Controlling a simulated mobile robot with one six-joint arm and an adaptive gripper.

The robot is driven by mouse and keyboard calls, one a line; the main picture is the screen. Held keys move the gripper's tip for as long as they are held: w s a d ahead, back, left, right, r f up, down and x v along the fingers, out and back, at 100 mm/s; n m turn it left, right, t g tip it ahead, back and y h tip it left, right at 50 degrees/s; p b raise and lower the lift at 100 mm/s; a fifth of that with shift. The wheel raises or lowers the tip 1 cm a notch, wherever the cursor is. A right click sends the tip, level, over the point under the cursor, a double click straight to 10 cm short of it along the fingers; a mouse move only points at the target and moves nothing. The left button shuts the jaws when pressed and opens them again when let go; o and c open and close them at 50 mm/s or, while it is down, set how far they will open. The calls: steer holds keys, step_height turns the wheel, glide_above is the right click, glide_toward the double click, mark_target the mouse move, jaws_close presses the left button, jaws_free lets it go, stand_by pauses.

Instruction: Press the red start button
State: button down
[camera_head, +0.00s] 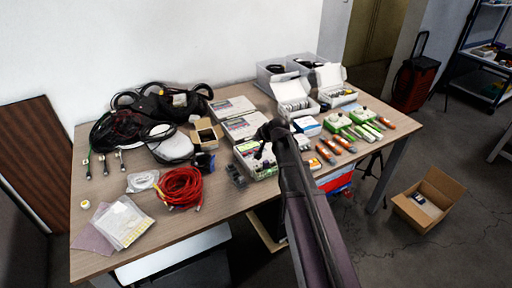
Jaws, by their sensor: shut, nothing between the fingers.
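My arm reaches up from the bottom of the head view, and my dark gripper (262,150) is at its far end, over the right-middle part of the table. The fingers are small and dark in this view; they are shut and empty. Just below and beside them is a white box-like device (246,150) with small markings on its top. My gripper and arm hide part of it. I cannot tell whether the fingers touch the device.
The wooden table (232,203) holds a coiled red cable (180,188), black bags with cables (150,112), open white boxes (293,97), and several green and orange items at right. A cardboard box (428,200) sits on the floor.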

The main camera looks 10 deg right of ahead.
steer(key=shift+r+p, duration=0.8)
steer(key=shift+r, duration=0.25)
steer(key=shift+s, duration=0.1)
steer(key=s+r+n+g+h+p, duration=0.2)
steer(key=s+g+p, duration=0.2)
steer(key=s, duration=1)
steer(key=s+r+n+g+h+p, duration=0.1)
steer(key=s+g+p, duration=0.3)
steer(key=s, duration=1)
steer(key=shift+s+r+n+h+p, duration=0.25)
steer(key=shift+r+n+h+p, duration=0.25)
steer(key=shift+p, duration=0.3)
